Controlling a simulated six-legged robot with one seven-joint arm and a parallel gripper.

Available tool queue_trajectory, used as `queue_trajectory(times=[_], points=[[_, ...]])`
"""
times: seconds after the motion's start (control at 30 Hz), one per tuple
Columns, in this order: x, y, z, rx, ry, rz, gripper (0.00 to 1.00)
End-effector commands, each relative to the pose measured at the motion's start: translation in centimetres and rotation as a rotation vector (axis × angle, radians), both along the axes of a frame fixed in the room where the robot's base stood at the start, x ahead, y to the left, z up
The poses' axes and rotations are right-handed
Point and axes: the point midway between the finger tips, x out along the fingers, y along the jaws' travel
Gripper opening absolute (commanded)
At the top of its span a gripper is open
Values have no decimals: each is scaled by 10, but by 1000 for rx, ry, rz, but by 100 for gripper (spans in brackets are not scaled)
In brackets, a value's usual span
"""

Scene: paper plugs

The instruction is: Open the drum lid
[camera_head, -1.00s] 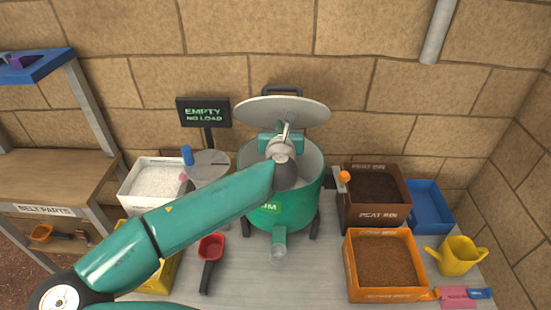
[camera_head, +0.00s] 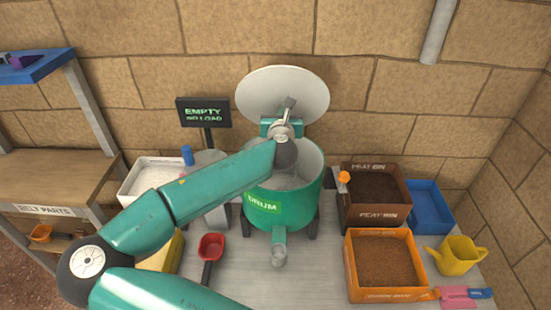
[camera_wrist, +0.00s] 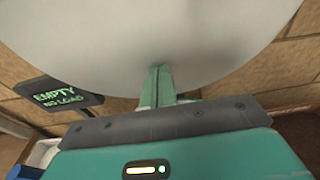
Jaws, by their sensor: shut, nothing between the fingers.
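The green drum (camera_head: 290,210) stands at the middle of the bench, and its mouth is partly uncovered in the head view. Its round pale grey lid (camera_head: 283,90) is tipped up steeply at the back of the drum. My gripper (camera_head: 290,103) is shut and empty, in front of the lid's lower part. In the wrist view the lid (camera_wrist: 150,45) fills the top, with the fingertips (camera_wrist: 160,72) at or very near its surface. I cannot tell whether they touch. My arm hides part of the drum's mouth.
An "EMPTY NO LOAD" display (camera_head: 203,112) stands left of the lid. A white bin (camera_head: 150,178) and red scoop (camera_head: 210,248) are to the left. The peat bin (camera_head: 375,212), an orange bin (camera_head: 385,295), a blue tray (camera_head: 430,207) and a yellow watering can (camera_head: 457,256) are right.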

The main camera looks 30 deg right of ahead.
Motion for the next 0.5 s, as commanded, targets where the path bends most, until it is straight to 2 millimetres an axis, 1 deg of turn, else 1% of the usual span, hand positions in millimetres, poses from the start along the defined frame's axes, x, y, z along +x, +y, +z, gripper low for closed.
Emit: queue_trajectory(times=[0.5], points=[[26, -18, -1, 0, 1, -1, 0]])
